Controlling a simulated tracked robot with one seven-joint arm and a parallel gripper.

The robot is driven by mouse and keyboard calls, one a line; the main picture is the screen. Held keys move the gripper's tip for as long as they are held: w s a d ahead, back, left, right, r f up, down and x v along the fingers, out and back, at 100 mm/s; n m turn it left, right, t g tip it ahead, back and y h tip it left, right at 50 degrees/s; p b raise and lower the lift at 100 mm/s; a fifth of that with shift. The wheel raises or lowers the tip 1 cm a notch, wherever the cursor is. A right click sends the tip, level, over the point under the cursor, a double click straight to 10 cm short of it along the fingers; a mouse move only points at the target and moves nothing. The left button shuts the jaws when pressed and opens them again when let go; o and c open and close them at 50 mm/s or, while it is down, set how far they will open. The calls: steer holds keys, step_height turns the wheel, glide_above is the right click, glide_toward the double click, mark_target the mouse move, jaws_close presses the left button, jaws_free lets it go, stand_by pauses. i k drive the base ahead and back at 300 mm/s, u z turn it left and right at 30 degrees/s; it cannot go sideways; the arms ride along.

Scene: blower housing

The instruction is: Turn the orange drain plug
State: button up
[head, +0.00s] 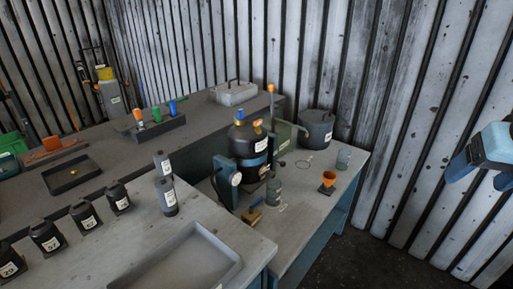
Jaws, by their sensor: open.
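A black rounded vessel (248,141) stands in a blue clamp frame on the bench, with a blue knob (240,116) on top. A small orange part (258,126) sits on its upper right side. Another orange-yellow bit (263,171) shows low on the vessel, partly hidden by a grey-green canister. I cannot tell which of these is the drain plug. My gripper (480,173) is at the far right edge, blue, open and partly cut off by the frame. It is empty as far as I see, and well apart from the vessel.
A grey tray (188,263) and several black bottles are nearer. Floor between bench and gripper is clear.

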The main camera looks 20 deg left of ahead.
mark_target(256, 123)
steer(key=u, duration=1.25)
steer(key=i, duration=0.4)
steer(key=z, duration=0.15)
